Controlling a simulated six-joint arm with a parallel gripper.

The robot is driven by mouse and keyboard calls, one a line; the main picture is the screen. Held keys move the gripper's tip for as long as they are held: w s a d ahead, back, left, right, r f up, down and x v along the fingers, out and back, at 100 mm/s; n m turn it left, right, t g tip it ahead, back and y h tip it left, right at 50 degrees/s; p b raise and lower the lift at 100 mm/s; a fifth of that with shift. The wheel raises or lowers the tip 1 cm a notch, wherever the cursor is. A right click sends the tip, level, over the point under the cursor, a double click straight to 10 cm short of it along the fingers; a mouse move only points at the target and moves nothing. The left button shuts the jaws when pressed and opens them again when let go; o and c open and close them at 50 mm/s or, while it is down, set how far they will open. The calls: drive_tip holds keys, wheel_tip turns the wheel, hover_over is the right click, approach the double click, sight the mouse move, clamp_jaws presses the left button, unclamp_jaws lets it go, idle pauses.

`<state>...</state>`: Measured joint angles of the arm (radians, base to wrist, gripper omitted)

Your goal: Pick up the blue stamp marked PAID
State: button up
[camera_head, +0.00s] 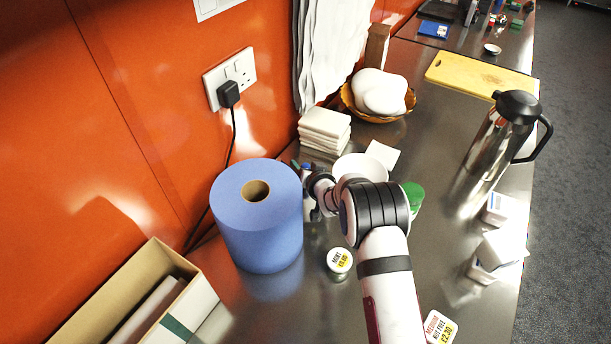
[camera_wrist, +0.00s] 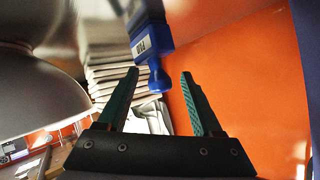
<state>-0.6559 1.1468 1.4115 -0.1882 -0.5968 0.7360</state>
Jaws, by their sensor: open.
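The blue stamp (camera_wrist: 151,38) shows in the wrist view, with a small white label whose lettering is too small to read surely. Its narrower knobbed end points down the picture, into the gap between my fingertips. My gripper (camera_wrist: 160,74) is open, with a green-grey finger on each side of that end. I see no finger closed on the stamp. In the head view my gripper (camera_head: 310,190) is beside the blue paper roll, mostly hidden by my own wrist. Small blue and green bits show there, too small to tell apart.
The large blue paper roll (camera_head: 257,225) stands close left of my gripper. A white bowl (camera_head: 356,163) and a green-lidded tub (camera_head: 413,194) are close right. Folded napkins (camera_head: 325,128) are stacked behind. A labelled tub (camera_head: 339,261) stands in front. A steel flask (camera_head: 494,145) is farther right.

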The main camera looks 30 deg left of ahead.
clamp_jaws()
idle(0.3)
